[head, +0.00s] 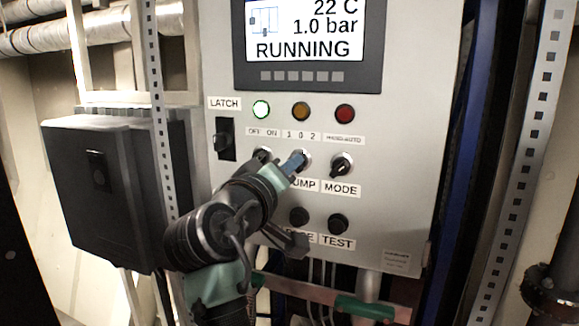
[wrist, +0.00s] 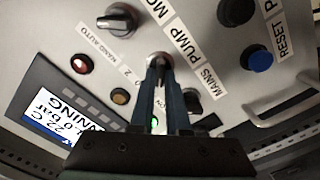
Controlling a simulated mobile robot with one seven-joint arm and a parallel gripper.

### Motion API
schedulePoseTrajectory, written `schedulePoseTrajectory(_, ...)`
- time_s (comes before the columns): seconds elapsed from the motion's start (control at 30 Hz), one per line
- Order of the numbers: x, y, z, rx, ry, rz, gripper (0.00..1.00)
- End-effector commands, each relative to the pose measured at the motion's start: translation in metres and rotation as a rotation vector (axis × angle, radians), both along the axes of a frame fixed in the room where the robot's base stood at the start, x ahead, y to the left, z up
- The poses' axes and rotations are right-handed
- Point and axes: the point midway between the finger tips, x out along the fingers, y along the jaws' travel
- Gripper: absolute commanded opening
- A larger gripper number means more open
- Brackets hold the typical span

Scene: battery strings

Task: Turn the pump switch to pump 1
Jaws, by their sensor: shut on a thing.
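The pump switch (head: 305,158) is a dark rotary knob in the middle of the control panel, under the label "1 0 2" and above the partly covered "PUMP" label. My gripper (head: 297,160) reaches it from the lower left. In the wrist view my gripper (wrist: 160,68) has its two fingers close together on the pump switch (wrist: 160,57), shut on its knob. The fingers cover most of the knob, so I cannot tell which position it points to.
The mode switch (head: 341,165) is right of the pump switch, and the mains switch (wrist: 192,99) is on its other side. The green lamp (head: 261,109) is lit. The display (head: 306,35) reads RUNNING. A latch switch (head: 224,139) is at the left. The test button (head: 337,223) is below.

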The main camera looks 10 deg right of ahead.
Motion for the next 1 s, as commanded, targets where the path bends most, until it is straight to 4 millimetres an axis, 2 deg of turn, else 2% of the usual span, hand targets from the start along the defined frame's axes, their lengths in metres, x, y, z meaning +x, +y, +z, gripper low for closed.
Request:
schedulePoseTrajectory(0.4, 0.0000, 0.0004, 0.0005, -0.012, 0.006, 0.001, 0.00)
schedulePoseTrajectory(0.43, 0.0000, 0.0004, 0.0005, -0.012, 0.006, 0.001, 0.16)
schedulePoseTrajectory(0.6, 0.0000, 0.0004, 0.0004, -0.011, 0.005, 0.001, 0.44)
schedulePoseTrajectory(1.0, -0.0061, 0.0052, -0.0018, -0.009, 0.003, 0.002, 0.44)
